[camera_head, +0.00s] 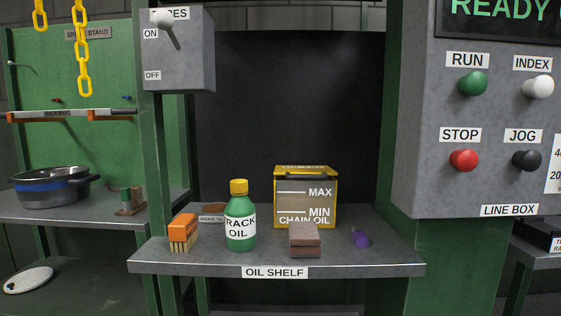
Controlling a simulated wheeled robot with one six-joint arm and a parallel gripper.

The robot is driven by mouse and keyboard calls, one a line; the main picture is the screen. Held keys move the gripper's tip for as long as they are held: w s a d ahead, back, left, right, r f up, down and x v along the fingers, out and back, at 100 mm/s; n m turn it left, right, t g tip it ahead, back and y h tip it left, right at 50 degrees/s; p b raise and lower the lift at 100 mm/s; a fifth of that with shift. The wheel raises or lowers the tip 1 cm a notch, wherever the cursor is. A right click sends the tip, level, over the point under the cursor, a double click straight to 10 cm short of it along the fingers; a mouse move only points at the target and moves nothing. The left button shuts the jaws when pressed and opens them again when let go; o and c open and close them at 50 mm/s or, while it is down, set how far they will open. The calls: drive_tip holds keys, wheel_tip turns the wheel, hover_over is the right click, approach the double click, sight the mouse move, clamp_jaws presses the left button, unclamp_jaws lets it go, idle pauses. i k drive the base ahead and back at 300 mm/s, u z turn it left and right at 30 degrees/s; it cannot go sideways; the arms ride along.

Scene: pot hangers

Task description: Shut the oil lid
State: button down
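The chain oil box (327,208) stands at the middle of the oil shelf (350,265). It is yellow-framed, with MAX and MIN marks on a clear-looking front. Its yellow lid (304,168) shows at the top as a thin band with lettering and a dark strip along the front. The view is too flat to tell whether the lid is fully down. A brown block (304,240) stands in front of the box and hides part of its lower front. My gripper is not in view.
A grey line box (490,190) with knobs juts out at right; a switch box (180,60) hangs upper left.

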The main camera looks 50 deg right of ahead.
sight(291, 172)
drive_tip(key=u, duration=1.1)
drive_tip(key=k, duration=0.45)
drive_tip(key=z, duration=1.4)
